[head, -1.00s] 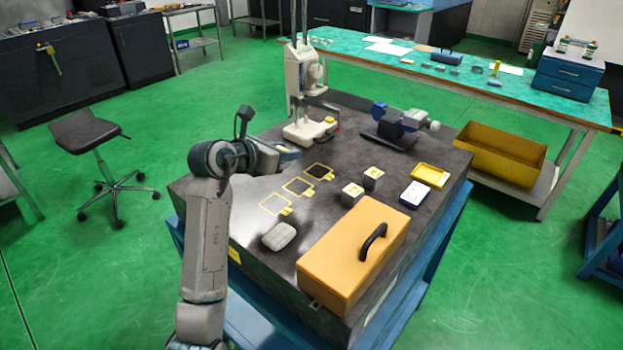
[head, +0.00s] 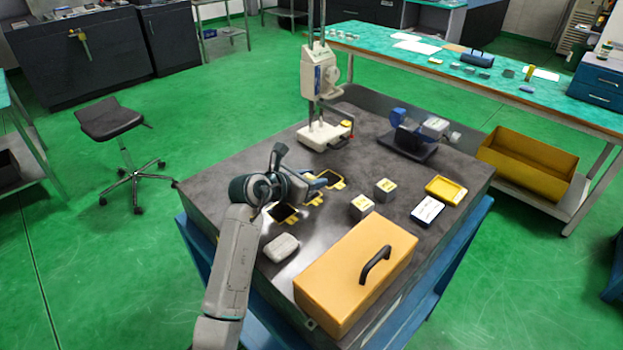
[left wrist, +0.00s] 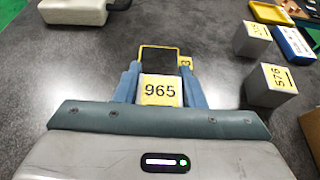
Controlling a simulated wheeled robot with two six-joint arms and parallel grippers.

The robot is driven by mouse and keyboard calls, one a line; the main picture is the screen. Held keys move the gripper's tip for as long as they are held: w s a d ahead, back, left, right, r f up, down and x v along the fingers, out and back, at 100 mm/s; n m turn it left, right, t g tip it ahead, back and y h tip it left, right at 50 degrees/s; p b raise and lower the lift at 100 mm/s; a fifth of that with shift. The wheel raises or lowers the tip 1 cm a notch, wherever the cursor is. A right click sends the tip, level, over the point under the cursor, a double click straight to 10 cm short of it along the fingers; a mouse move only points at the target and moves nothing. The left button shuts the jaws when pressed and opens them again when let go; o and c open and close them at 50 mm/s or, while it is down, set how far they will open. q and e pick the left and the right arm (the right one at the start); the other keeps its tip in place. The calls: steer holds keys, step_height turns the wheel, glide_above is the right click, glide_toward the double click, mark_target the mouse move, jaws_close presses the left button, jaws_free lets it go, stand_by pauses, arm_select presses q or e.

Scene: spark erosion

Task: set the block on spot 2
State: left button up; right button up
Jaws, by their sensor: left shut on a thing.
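My left gripper (head: 318,187) is shut on a block with a yellow label reading 965 (left wrist: 160,91), seen between its fingers in the left wrist view. In the head view the gripper is low over the middle of a row of yellow-outlined spots, and the held block is hard to make out. Just beyond the block, a yellow outline (left wrist: 180,53) with a tab that looks like 3 lies on the dark table top. The middle spot (head: 315,200) is mostly covered by the gripper. The nearest spot (head: 283,212) shows partly beside my arm. I cannot tell whether the block touches the table. My right gripper is out of view.
Two labelled blocks (head: 361,206) (head: 385,190) stand right of the spots. A grey rounded object (head: 281,247) and an orange box with a handle (head: 350,275) are nearer. A white-based stand (head: 324,135), a blue-grey vise-like device (head: 412,140), a yellow tray (head: 446,190) and a white-blue card (head: 427,210) are around.

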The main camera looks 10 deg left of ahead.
arm_select(q)
steer(key=shift+f, duration=0.3)
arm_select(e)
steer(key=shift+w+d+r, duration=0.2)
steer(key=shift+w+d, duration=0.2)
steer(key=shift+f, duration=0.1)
arm_select(q)
steer(key=o, duration=1.1)
steer(key=shift+f, duration=0.15)
steer(key=shift+r, duration=0.2)
steer(key=shift+s+a, duration=0.25)
steer(key=b+v, duration=0.2)
steer(key=v, duration=0.8)
steer(key=shift+s+a+r, duration=0.1)
steer(key=shift+s+a, duration=0.05)
steer(key=shift+s, duration=0.15)
steer(key=shift+s+a+r, duration=0.15)
steer(key=shift+s+r, duration=0.05)
steer(key=shift+s, duration=0.1)
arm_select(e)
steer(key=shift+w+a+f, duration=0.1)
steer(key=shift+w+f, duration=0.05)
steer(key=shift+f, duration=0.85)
